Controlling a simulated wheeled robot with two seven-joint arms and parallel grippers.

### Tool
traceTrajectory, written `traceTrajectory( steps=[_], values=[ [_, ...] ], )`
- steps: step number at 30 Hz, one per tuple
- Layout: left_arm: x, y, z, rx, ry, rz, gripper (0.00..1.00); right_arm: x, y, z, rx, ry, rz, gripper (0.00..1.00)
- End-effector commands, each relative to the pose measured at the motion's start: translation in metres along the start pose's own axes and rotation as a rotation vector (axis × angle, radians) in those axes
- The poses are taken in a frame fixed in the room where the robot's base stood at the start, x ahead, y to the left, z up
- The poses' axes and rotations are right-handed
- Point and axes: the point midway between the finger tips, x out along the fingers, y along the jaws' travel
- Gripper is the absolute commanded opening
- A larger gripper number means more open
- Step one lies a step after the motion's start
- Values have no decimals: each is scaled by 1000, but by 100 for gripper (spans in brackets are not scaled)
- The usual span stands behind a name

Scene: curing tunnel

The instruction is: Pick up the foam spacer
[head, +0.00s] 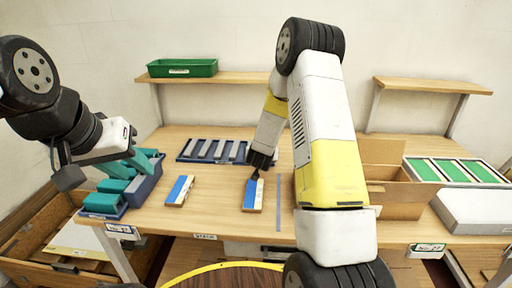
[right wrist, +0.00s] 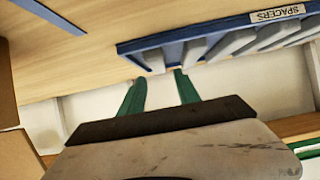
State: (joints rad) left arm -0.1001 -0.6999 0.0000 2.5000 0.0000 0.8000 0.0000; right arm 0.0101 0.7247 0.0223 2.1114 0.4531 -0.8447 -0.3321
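Several pale grey foam spacers (head: 221,150) lie side by side in a blue rack (head: 181,157) on the middle of the table. In the right wrist view the rack (right wrist: 122,47) carries a "SPACERS" label, and the end of one spacer (right wrist: 153,60) shows just beyond the fingertips. My right gripper (right wrist: 160,78) is open and empty, its green fingers apart. In the head view my right gripper (head: 258,170) is at the rack's right end, its fingers mostly hidden. My left gripper (head: 150,161) has its teal fingers apart above a blue bin at the left.
Two blue-and-white blocks (head: 180,190), (head: 253,195) lie on the table (head: 220,222) in front of the rack. Teal pieces (head: 104,202) sit in the blue bin (head: 146,188). An open cardboard box (head: 400,200) and a tray with green panels (head: 452,170) stand right.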

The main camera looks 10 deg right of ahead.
Motion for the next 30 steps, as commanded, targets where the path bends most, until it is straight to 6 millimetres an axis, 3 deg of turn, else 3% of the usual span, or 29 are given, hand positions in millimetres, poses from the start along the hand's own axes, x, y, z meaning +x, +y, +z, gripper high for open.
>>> traceTrajectory(
  steps=[16, 26, 30],
  values=[
    [0, 0, 0, 0, 0, 0, 36, 68, 4, 1, 0, 1, 1, 39],
    [0, 0, 0, 0, 0, 0, 36, 76, 4, 0, 0, 1, 1, 39],
    [0, 0, 0, 0, 0, 0, 36, 76, 4, 0, 0, 1, 0, 13]
  ],
)
